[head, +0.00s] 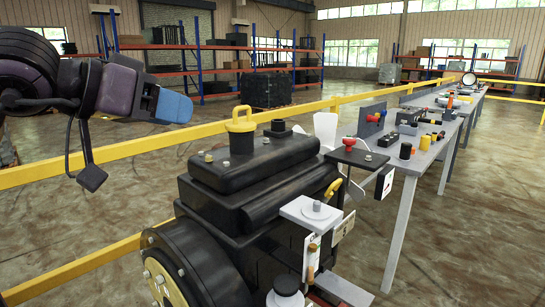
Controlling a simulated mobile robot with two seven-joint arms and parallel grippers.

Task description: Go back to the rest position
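My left arm comes in from the upper left, dark with purple parts. My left gripper (173,107) ends it with blue tips pointing right, in the air left of the black engine's yellow cap. It is seen from the side, so a gap between the fingers cannot be made out. No object shows at its tips. My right gripper is not in view.
A black engine (265,165) with a yellow cap (240,119) stands close in the foreground. Yellow rails (110,151) run behind it. Grey tables (400,164) with tools and parts extend at right. Shelves (215,60) stand far back. Open floor (110,200) lies left.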

